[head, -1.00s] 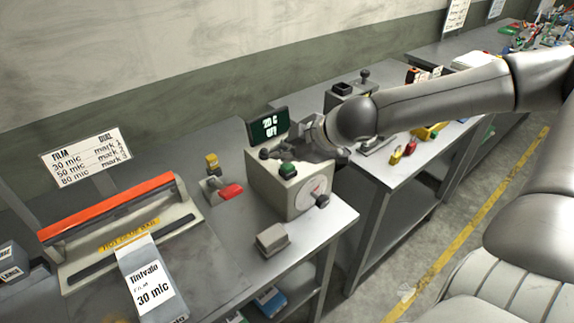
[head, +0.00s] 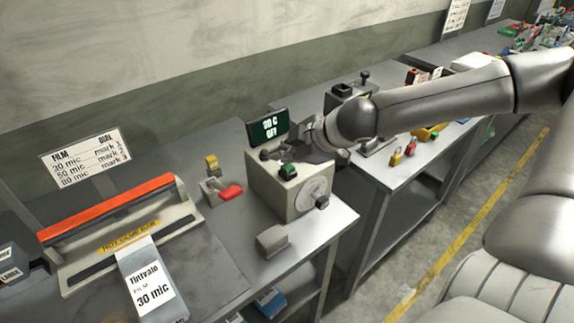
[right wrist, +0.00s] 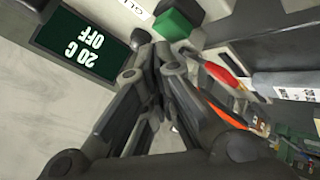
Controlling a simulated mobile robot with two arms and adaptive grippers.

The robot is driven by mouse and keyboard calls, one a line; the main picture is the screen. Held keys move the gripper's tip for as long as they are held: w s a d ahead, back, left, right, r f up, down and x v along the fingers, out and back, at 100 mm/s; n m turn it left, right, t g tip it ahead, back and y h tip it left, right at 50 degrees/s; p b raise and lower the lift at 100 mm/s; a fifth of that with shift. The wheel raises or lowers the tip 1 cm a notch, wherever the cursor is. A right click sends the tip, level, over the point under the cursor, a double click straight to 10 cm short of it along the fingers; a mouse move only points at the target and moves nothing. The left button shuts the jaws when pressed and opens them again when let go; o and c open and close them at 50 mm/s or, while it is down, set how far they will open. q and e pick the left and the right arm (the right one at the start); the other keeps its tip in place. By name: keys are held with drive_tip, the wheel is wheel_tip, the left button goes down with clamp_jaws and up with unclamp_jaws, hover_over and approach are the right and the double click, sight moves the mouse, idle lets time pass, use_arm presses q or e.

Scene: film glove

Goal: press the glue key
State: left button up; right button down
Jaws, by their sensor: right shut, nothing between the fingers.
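The grey control box (head: 275,190) stands on the bench in the head view, with a dial on its front. A green key (head: 288,170) sits on its top. In the right wrist view the green key (right wrist: 173,24) is beside a white label with cut-off lettering; I cannot read which key it names. The display (head: 269,127) reads 20 C OFF. My right gripper (head: 268,154) is shut and empty, low over the box top behind the green key. In the right wrist view its fingertips (right wrist: 153,50) are close to the key; contact cannot be told. My left gripper is out of view.
A red-handled device (head: 222,190) and a grey block (head: 272,240) are near the control box. A second bench (head: 400,175) stands to the right.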

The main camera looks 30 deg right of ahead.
sight(285, 168)
drive_tip(key=shift+f, duration=0.15)
drive_tip(key=shift+f+b, duration=0.3)
drive_tip(key=shift+b, duration=0.1)
drive_tip(key=shift+f, duration=0.2)
drive_tip(key=shift+r, duration=0.1)
drive_tip(key=shift+r+p, duration=0.4)
drive_tip(key=shift+r, duration=0.15)
wheel_tip(285, 168, up, 6)
drive_tip(key=p, duration=0.5)
drive_tip(key=shift+p, duration=0.35)
idle(0.4)
